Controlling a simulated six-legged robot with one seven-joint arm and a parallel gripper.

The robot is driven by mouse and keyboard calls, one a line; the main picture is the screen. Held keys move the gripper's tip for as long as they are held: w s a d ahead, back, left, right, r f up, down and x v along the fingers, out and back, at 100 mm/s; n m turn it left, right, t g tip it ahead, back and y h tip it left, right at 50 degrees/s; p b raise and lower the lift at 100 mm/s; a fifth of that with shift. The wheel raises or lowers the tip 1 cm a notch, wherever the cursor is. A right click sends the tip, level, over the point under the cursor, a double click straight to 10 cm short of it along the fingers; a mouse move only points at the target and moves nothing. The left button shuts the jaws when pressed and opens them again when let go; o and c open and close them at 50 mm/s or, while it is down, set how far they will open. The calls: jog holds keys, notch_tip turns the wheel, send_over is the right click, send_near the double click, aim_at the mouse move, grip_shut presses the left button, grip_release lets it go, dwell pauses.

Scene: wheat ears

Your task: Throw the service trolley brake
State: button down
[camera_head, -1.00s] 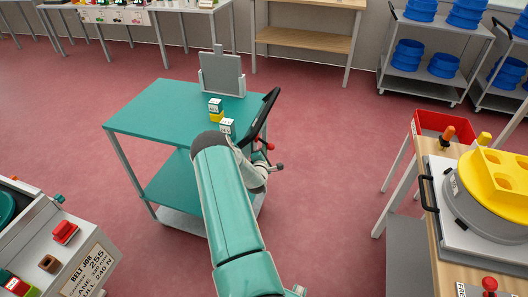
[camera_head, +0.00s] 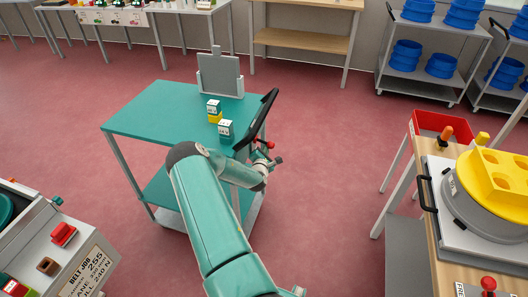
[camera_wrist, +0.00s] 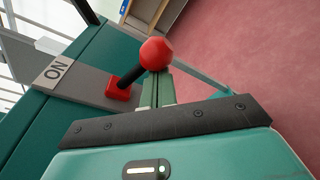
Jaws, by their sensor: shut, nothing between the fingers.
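The service trolley (camera_head: 150,112) is teal with a lower shelf and a black push handle (camera_head: 262,115) on its right end. The brake lever shows in the wrist view as a red ball knob (camera_wrist: 159,54) on a black stem, rising from a red base (camera_wrist: 121,90). The base sits on a grey plate (camera_wrist: 84,84) with an "ON" label (camera_wrist: 56,70). My gripper (camera_wrist: 157,90) is shut and empty. Its fingertips are right by the knob, which partly covers them; I cannot tell if they touch. In the head view, the lever end is small beside my wrist.
Two small boxes (camera_head: 225,129) and a grey panel (camera_head: 219,75) stand on the trolley top. A bench with a yellow-topped machine (camera_head: 497,180) is at the right. A control console (camera_head: 62,233) is at the lower left. Red floor is open between trolley and bench.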

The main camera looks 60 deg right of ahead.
aim_at(267, 143)
jog(key=r+n, duration=0.1)
jog(key=n, duration=0.1)
jog(key=s+r+n+g, duration=0.1)
jog(key=n, duration=0.1)
jog(key=shift+r+n, duration=0.35)
jog(key=shift+n, duration=0.05)
jog(key=shift+d+r+n+g, duration=0.1)
jog(key=shift+r+n+g, duration=0.15)
jog(key=shift+r+n, duration=0.35)
jog(key=shift+r+n+g, duration=0.25)
jog(key=shift+n, duration=0.55)
